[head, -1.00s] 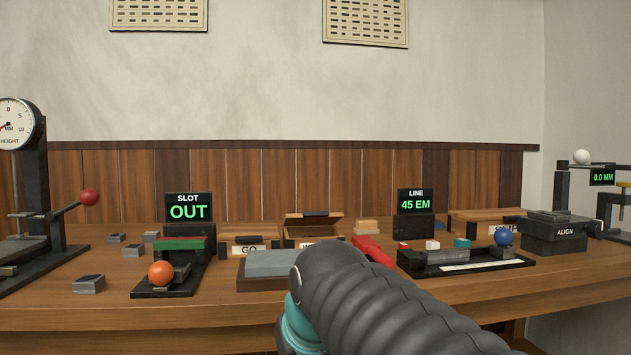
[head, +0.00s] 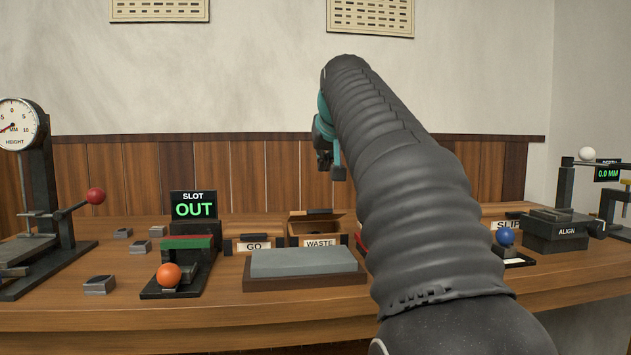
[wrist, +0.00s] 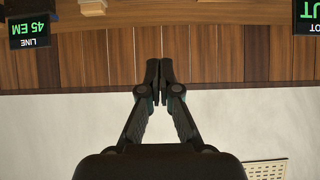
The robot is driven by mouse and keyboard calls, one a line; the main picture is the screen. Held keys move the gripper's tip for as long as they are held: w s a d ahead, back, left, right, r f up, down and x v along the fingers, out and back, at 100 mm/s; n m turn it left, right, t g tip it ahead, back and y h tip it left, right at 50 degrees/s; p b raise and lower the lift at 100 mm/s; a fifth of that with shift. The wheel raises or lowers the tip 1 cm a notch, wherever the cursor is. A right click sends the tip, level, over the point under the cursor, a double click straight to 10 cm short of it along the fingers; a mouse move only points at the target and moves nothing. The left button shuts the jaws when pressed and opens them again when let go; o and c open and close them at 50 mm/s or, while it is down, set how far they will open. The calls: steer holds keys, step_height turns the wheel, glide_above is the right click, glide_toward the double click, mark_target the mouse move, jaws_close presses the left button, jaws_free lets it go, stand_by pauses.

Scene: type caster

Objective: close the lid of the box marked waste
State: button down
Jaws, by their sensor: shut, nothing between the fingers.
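The box marked WASTE (head: 319,241) stands towards the back of the bench in the head view, left of my arm. Its wooden lid (head: 318,222) is raised, with a dark handle strip along its top edge. My gripper (head: 328,168) is up in the air, above and a little right of the box, apart from it. In the wrist view, which is upside down, my gripper (wrist: 160,82) has its fingertips together and empty, against the panelled wall. The waste box does not show in the wrist view.
A box marked GO (head: 254,244) stands left of the waste box. A grey stone block (head: 303,263) lies in front. The SLOT display (head: 194,206) and an orange-knobbed device (head: 168,275) are at left.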

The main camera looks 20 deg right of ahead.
glide_above(320, 211)
steer(key=w, duration=0.1)
step_height(320, 211, down, 6)
steer(key=shift+w+d+r, duration=0.1)
steer(key=shift+d+r, duration=0.05)
steer(key=f+b, duration=0.1)
steer(key=s+f, duration=0.1)
steer(key=shift+s+a+f+b, duration=0.1)
steer(key=shift+a+f+b, duration=0.1)
steer(key=shift+f+b, duration=0.15)
steer(key=shift+s+f, duration=0.15)
steer(key=shift+f, duration=0.25)
steer(key=shift+a, duration=0.1)
